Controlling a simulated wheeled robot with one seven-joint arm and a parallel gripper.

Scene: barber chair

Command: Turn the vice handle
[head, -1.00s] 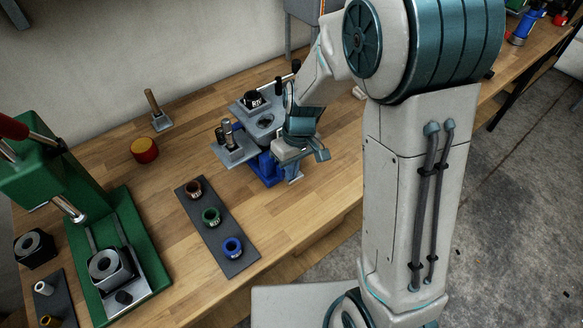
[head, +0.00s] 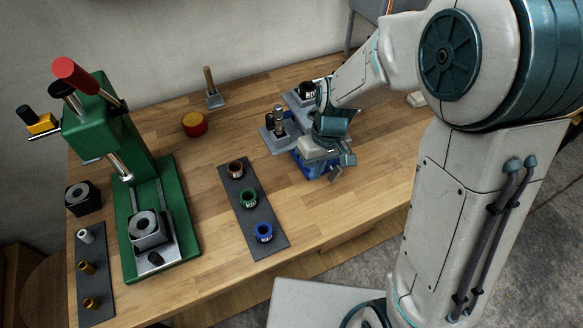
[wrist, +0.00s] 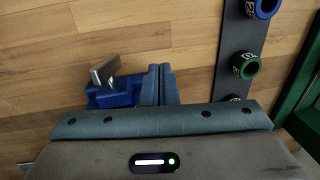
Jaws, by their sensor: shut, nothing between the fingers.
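The blue vice (head: 318,168) stands near the table's front edge in the head view, partly hidden by my gripper. Its metal handle (head: 336,174) sticks out at the front, and the handle also shows in the wrist view (wrist: 105,70), as a short grey bar on the blue vice body (wrist: 112,96). My gripper (head: 347,159) is close beside the handle. In the wrist view its teal fingers (wrist: 159,84) are together, empty, just right of the blue vice part. I cannot tell whether they touch the vice.
A dark strip with several coloured rings (head: 272,243) lies left of the vice. A green press (head: 130,160) stands farther left. A red-yellow round piece (head: 194,124) and a wooden-handled tool (head: 210,88) sit behind. Wooden table (head: 200,235) is bare between the strip and press.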

